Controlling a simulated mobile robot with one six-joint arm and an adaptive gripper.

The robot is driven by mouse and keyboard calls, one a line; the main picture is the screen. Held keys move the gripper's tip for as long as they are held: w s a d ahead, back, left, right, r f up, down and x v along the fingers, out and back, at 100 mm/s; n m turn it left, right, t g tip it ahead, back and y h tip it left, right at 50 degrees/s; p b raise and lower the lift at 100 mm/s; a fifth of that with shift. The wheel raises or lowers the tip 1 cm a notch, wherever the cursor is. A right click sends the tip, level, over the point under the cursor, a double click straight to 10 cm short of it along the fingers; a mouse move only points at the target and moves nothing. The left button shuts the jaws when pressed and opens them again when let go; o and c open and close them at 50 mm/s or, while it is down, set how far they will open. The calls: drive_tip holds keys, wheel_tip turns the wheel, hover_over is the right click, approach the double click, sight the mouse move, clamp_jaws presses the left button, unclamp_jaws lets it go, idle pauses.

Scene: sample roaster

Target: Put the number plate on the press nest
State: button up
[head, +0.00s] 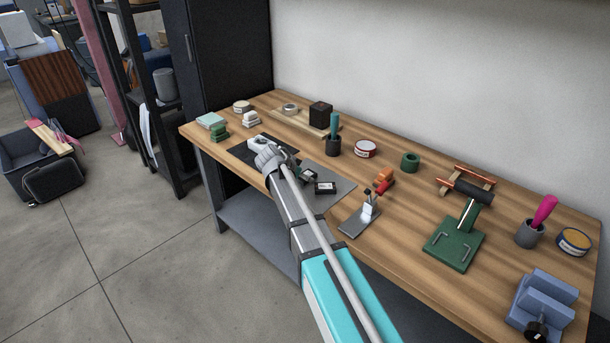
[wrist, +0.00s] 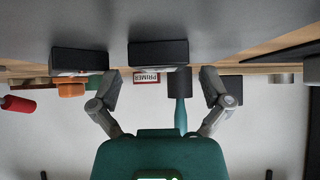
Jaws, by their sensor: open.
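A small black block with a white label (head: 325,187) lies on the grey mat (head: 340,185); I take it as the number plate, but cannot read it. In the wrist view, which is upside down, two dark blocks, one nearer the middle (wrist: 158,54) and one to the left (wrist: 80,60), rest on the grey surface. My gripper (head: 297,175) is open and empty, low over the mat beside the blocks. In the wrist view its fingers (wrist: 161,83) are spread, with the middle block ahead between them, apart from both.
Bare wood lies between the press and green stand.

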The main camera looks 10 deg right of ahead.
drive_tip(key=p+v, duration=0.6)
drive_tip(key=v, duration=0.3)
drive_tip(key=shift+s+r, duration=0.1)
drive_tip(key=shift+r, duration=0.1)
drive_tip(key=shift+p+v, duration=1)
drive_tip(key=shift+v, duration=0.2)
drive_tip(key=shift+a+f, duration=0.1)
drive_tip(key=s+d+f+n+g+y, duration=0.1)
drive_tip(key=s+d, duration=0.1)
drive_tip(key=s, duration=0.2)
drive_tip(key=s+d+f+n+g+y, duration=0.1)
drive_tip(key=s+d+n, duration=0.1)
drive_tip(key=s, duration=0.2)
drive_tip(key=s+d+f+n+g+y, duration=0.1)
drive_tip(key=s+d+f, duration=0.1)
drive_tip(key=s, duration=0.2)
drive_tip(key=shift+s+d+n, duration=0.25)
drive_tip(key=shift+d+n, duration=0.05)
drive_tip(key=shift+n, duration=0.1)
drive_tip(key=s+d+f+n+g+y, duration=0.1)
drive_tip(key=s+n+y, duration=0.3)
drive_tip(key=s, duration=0.8)
drive_tip(key=shift+d+f+n+g, duration=0.3)
drive_tip(key=shift+n+g, duration=0.3)
drive_tip(key=shift+n, duration=0.4)
drive_tip(key=shift+s, duration=0.1)
